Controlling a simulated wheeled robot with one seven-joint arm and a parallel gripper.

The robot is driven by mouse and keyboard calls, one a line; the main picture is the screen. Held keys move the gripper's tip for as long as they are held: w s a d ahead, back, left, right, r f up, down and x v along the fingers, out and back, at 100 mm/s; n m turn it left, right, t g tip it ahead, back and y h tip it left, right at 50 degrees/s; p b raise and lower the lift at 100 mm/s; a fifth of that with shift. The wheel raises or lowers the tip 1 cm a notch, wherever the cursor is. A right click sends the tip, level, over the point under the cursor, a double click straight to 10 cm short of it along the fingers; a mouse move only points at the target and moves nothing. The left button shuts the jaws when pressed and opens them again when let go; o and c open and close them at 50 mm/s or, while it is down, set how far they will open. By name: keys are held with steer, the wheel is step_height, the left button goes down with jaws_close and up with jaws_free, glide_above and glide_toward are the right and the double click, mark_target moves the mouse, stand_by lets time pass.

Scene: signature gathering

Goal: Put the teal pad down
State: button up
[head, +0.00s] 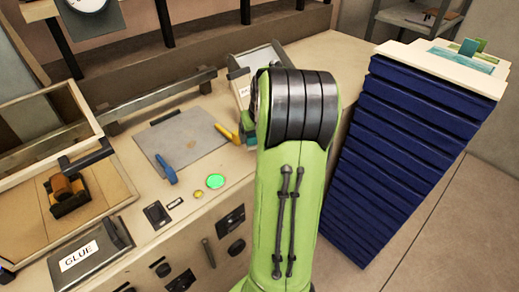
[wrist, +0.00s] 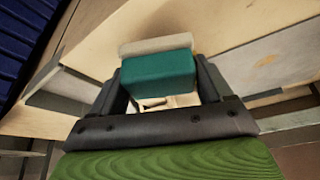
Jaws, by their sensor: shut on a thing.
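The teal pad (wrist: 158,74) sits between the two fingers of my gripper (wrist: 160,78) in the wrist view. It is a teal block with a pale beige layer along one side. The fingers are shut on its sides. The pale worktop (wrist: 250,38) shows behind it; I cannot tell whether the pad touches it. In the head view my green arm covers most of the gripper and pad.
On the worktop (head: 321,62) lie a grey plate (head: 185,142), a blue-handled tool (head: 166,168), and a GLUE box (head: 90,262). A tall navy stack (head: 400,140) with a pale top stands right.

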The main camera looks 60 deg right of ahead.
steer(key=shift+f, duration=2)
steer(key=shift+b, duration=0.35)
steer(key=shift+f, duration=0.2)
steer(key=o, duration=0.8)
steer(key=shift+o, duration=0.2)
steer(key=p+v, duration=0.2)
steer(key=v, duration=1)
steer(key=w+a+r+n, duration=0.1)
steer(key=a+r+n, duration=0.1)
steer(key=a, duration=0.7)
steer(key=w+a+r+n, duration=0.1)
steer(key=a+r, duration=0.1)
steer(key=a, duration=0.7)
steer(key=s+a+f+n+t+y, duration=0.1)
steer(key=s+a+n, duration=0.3)
steer(key=s+a, duration=0.6)
steer(key=a+t+y, duration=0.1)
steer(key=a, duration=0.3)
steer(key=shift+s+f+y, duration=0.3)
steer(key=shift+s, duration=0.05)
